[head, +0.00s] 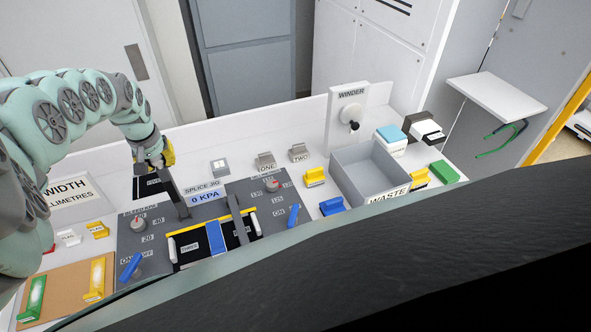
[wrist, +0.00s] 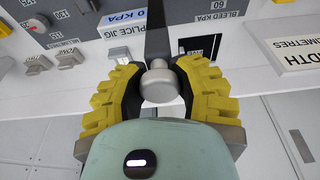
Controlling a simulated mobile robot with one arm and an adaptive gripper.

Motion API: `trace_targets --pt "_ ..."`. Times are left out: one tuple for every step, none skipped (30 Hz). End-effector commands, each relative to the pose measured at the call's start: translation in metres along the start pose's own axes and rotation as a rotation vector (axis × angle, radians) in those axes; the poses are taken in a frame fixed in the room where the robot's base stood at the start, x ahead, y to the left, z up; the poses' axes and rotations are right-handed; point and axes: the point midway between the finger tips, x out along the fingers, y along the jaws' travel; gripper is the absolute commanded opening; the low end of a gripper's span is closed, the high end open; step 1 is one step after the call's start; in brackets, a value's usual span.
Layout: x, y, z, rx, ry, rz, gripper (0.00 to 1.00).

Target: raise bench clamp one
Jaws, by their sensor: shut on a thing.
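My gripper (head: 166,160), with yellow pads, is shut at the back of the bench, left of the splice jig sign (head: 203,193). In the wrist view its pads (wrist: 157,82) close around a pale round knob (wrist: 157,88) at the end of a dark bar. That dark bar (head: 178,201) slants up from the grey panel to my gripper. A second dark bar (head: 237,218) stands right of it, apart from my gripper. No number shows on either bar. Small grey blocks labelled ONE (head: 265,161) and TWO (head: 299,153) sit further right; my gripper does not touch them.
A grey waste bin (head: 372,171) and the winder (head: 348,112) stand to the right. A brown board (head: 65,298) lies front left. A wall panel (head: 310,105) backs the bench.

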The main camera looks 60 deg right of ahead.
Motion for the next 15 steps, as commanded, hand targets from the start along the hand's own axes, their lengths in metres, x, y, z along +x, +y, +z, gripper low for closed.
trace_targets --pt "-0.0007 0.0004 -0.0078 0.001 0.020 0.001 0.00" --pt "-0.0008 0.0005 -0.0087 0.001 0.021 0.001 0.00" --pt "-0.0011 0.0006 -0.0097 0.001 0.021 0.001 0.00" --pt "-0.0014 0.0006 -0.0105 0.001 0.021 0.001 0.00" --pt "-0.0016 0.0007 -0.0110 0.001 0.021 0.002 0.00" --pt "-0.0020 0.0007 -0.0118 0.001 0.021 0.002 0.00" --pt "-0.0022 0.0007 -0.0122 0.001 0.021 0.002 0.00" --pt "-0.0025 0.0007 -0.0125 0.001 0.021 0.001 0.00" --pt "-0.0028 0.0008 -0.0129 0.001 0.021 0.001 0.00" --pt "-0.0031 0.0007 -0.0133 0.001 0.021 0.001 0.00" --pt "-0.0034 0.0007 -0.0136 0.002 0.022 0.001 0.00" --pt "-0.0036 0.0007 -0.0138 0.002 0.022 0.001 0.00" --pt "-0.0038 0.0008 -0.0139 0.002 0.022 0.001 0.00" --pt "-0.0040 0.0008 -0.0141 0.002 0.022 0.001 0.00" --pt "-0.0041 0.0008 -0.0143 0.002 0.023 0.001 0.00"
